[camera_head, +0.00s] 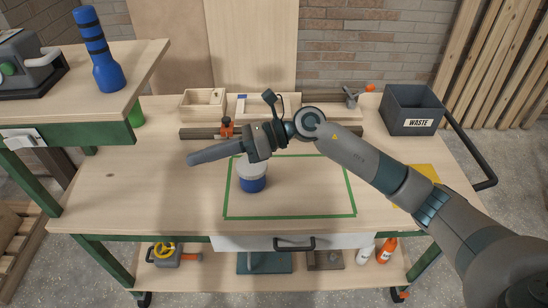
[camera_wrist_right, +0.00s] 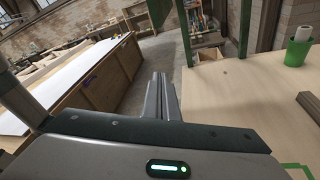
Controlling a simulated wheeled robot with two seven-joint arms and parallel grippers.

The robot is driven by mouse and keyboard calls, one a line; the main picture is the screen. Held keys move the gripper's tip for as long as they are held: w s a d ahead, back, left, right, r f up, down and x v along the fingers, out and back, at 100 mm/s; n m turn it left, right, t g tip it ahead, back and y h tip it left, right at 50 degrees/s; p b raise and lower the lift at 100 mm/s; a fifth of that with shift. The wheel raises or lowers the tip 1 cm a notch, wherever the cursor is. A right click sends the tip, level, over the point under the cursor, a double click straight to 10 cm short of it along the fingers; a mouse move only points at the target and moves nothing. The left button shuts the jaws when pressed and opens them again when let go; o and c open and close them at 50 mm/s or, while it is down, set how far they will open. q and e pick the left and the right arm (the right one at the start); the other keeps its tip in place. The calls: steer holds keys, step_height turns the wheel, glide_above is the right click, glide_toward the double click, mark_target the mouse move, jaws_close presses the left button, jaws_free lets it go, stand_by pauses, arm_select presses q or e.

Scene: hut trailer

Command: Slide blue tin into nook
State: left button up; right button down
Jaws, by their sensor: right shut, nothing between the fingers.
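The blue tin (camera_head: 252,182), with a pale top, stands upright on the workbench, inside the left part of a green tape outline (camera_head: 290,217). My right gripper (camera_head: 192,159) reaches leftward above the bench. Its fingers are shut and empty, and they also show together in the wrist view (camera_wrist_right: 160,82). The gripper and wrist pass in front of the area just behind the tin, and the fingertips lie to the tin's left. I cannot pick out the nook for sure. My left gripper is not in view.
A dark rail (camera_head: 200,133) with an orange clamp (camera_head: 227,128) runs behind the outline. Wooden boxes (camera_head: 203,102) stand behind it. A waste bin (camera_head: 411,108) is at the back right. A raised shelf with a blue bottle (camera_head: 106,72) is at left. The bench's left front is clear.

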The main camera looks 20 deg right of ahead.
steer(key=w+d+f+n+h, duration=0.3)
steer(key=d+f+h, duration=0.15)
steer(key=d, duration=0.25)
steer(key=h, duration=0.9)
glide_toward(252, 175)
steer(key=d+r, duration=0.4)
steer(key=d, duration=0.7)
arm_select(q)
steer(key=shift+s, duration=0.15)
arm_select(e)
steer(key=shift+w+d+f+g+y, duration=0.2)
steer(key=shift+w+g+y, duration=0.1)
steer(key=shift+w, duration=0.15)
steer(key=shift+a+f, duration=0.1)
steer(key=shift+f, duration=0.05)
arm_select(q)
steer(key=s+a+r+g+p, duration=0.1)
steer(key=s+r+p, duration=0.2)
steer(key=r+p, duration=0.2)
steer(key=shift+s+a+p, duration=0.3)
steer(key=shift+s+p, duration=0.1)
steer(key=shift+p, duration=0.2)
arm_select(e)
steer(key=w+a+f, duration=0.1)
steer(key=a+f, duration=0.5)
steer(key=f, duration=0.3)
steer(key=shift+w+f, duration=0.2)
steer(key=shift+f, duration=0.05)
